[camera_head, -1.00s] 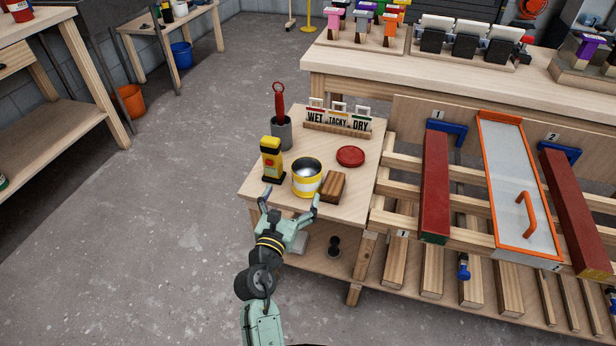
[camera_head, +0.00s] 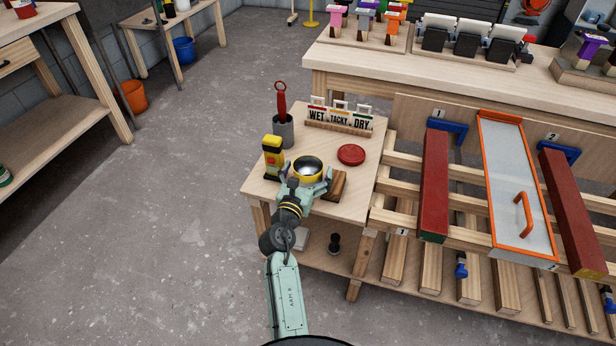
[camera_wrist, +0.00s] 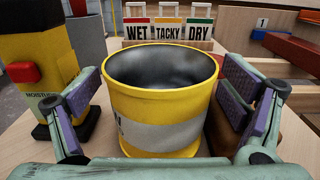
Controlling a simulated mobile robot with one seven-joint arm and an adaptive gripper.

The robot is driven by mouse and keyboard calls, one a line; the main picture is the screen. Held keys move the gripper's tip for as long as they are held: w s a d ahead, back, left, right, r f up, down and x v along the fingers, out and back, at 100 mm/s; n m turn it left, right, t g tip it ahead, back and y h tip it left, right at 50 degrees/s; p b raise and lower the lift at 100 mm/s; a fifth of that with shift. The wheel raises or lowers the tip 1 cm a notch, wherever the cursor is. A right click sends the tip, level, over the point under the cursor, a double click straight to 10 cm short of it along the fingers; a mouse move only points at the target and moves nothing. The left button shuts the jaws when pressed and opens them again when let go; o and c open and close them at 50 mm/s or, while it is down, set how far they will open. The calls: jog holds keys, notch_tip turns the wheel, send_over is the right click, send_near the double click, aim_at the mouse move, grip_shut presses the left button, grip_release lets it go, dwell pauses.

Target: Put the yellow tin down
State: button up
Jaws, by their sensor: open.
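The yellow tin (camera_head: 308,171) stands upright on the small wooden side table (camera_head: 228,186). It is open-topped, with a grey band around its side and a dark, shiny inside. In the wrist view the tin (camera_wrist: 160,128) fills the space between my two fingers. My gripper (camera_head: 306,186) is open around the tin, one finger on each side. In the wrist view a small gap shows between the tin and each finger pad of my gripper (camera_wrist: 162,110). The lower front of the tin is partly hidden by my gripper in the head view.
A yellow and black moisture meter (camera_head: 273,157) stands close left of my gripper. A wooden block (camera_head: 338,185) lies close on the right. A red lid (camera_head: 351,154), a grey cup (camera_head: 284,131) with a red tool and the WET/TACKY/DRY sign (camera_head: 339,121) are behind.

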jog(key=shift+c, duration=0.4)
jog(key=shift+r, duration=0.1)
jog(key=c, duration=1.8)
jog(key=shift+o, duration=0.2)
notch_tip(320, 180, up, 10)
jog(key=p, duration=0.1)
